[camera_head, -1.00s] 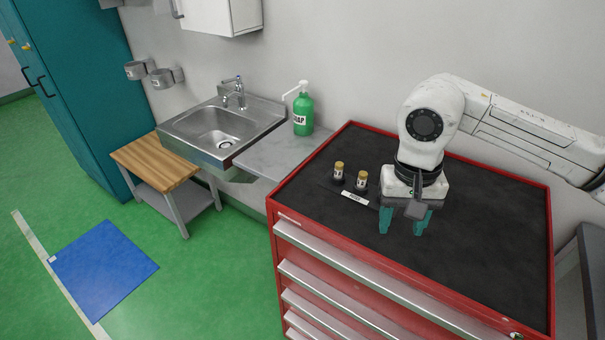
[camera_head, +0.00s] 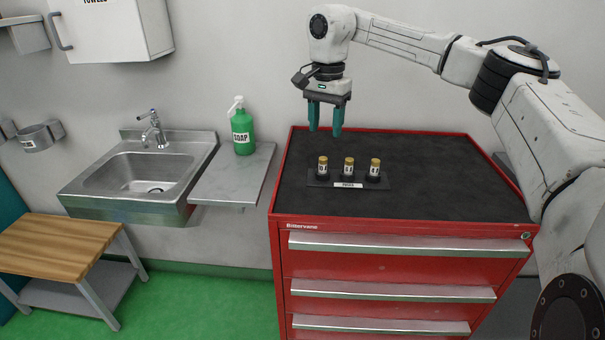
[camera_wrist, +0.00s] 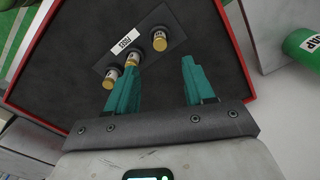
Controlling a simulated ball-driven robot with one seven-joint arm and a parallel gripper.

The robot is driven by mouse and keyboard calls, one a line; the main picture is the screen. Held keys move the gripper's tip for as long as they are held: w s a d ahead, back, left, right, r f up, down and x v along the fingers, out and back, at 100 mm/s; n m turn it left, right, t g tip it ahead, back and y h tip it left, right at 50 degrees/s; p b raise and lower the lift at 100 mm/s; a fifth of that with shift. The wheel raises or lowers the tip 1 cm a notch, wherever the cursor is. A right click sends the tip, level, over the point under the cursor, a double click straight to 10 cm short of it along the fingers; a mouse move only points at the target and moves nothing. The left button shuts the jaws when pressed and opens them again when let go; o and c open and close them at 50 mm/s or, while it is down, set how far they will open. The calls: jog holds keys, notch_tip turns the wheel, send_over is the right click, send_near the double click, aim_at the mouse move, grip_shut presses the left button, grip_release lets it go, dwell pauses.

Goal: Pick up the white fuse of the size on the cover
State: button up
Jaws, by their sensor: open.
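Three fuses with gold caps and pale bodies stand upright in a row in a dark holder (camera_head: 318,184) with a white label: the left fuse (camera_head: 323,167), the middle fuse (camera_head: 348,168) and the right fuse (camera_head: 375,169). Their size markings are too small to read. The wrist view shows the row too, with one fuse (camera_wrist: 159,41) apart from the fingers and the others close to or partly behind the left finger. My gripper (camera_head: 326,132) is open and empty, pointing down, above and behind the holder's left part. No cover is recognisable in view.
The holder sits on the black top of a red drawer cabinet (camera_head: 440,160), otherwise clear. To the left are a steel shelf (camera_head: 235,180) with a green soap bottle (camera_head: 242,131), a sink (camera_head: 140,172) and a wooden-topped bench (camera_head: 55,245).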

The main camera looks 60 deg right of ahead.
aim_at(323, 159)
jog(key=f, duration=1)
jog(key=shift+a+f+p, duration=0.15)
jog(key=shift+a+p, duration=0.1)
jog(key=shift+p, duration=0.15)
grip_shut()
